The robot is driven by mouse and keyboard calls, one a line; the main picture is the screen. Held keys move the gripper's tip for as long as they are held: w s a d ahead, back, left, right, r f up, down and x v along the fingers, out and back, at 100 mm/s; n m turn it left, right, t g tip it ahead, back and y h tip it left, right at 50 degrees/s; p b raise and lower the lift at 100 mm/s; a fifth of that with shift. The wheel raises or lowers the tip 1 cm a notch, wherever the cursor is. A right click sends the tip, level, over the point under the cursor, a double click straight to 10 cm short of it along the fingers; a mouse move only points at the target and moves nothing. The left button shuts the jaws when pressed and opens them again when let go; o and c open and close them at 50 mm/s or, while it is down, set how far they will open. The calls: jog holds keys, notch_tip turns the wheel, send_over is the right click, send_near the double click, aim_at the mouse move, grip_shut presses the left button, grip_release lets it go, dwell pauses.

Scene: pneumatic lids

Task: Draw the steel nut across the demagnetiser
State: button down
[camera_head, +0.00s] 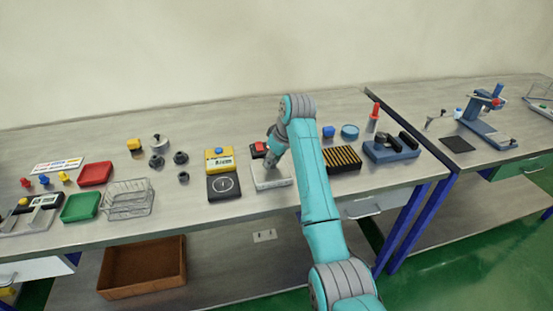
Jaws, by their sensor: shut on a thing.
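My gripper (270,162) is low over a pale grey flat block (272,181) near the front of the left bench. The block looks like the demagnetiser, but I cannot be sure at this size. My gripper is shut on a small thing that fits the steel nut. The nut itself is too small and too hidden by the fingers to make out. I cannot tell whether it touches the block's top. My teal arm reaches in from the lower right.
A red-topped black piece (259,149) stands just behind the block. A yellow and black device (221,175) is to the left. A striped yellow-black rack (342,158) is to the right. A wire basket (127,198) and green tray (81,206) stand farther left.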

jog(key=shift+s+a, duration=0.4)
jog(key=shift+a, duration=0.9)
jog(key=shift+s+a, duration=0.35)
jog(key=shift+a, duration=1)
jog(key=shift+s+a, duration=0.4)
jog(key=shift+a, duration=0.9)
jog(key=shift+s+a+r, duration=0.1)
jog(key=shift+a+r, duration=0.25)
jog(key=shift+r, duration=0.2)
jog(key=shift+s+a+r, duration=0.1)
jog(key=shift+a+r, duration=0.2)
jog(key=shift+r, duration=2)
jog(key=shift+r, duration=0.15)
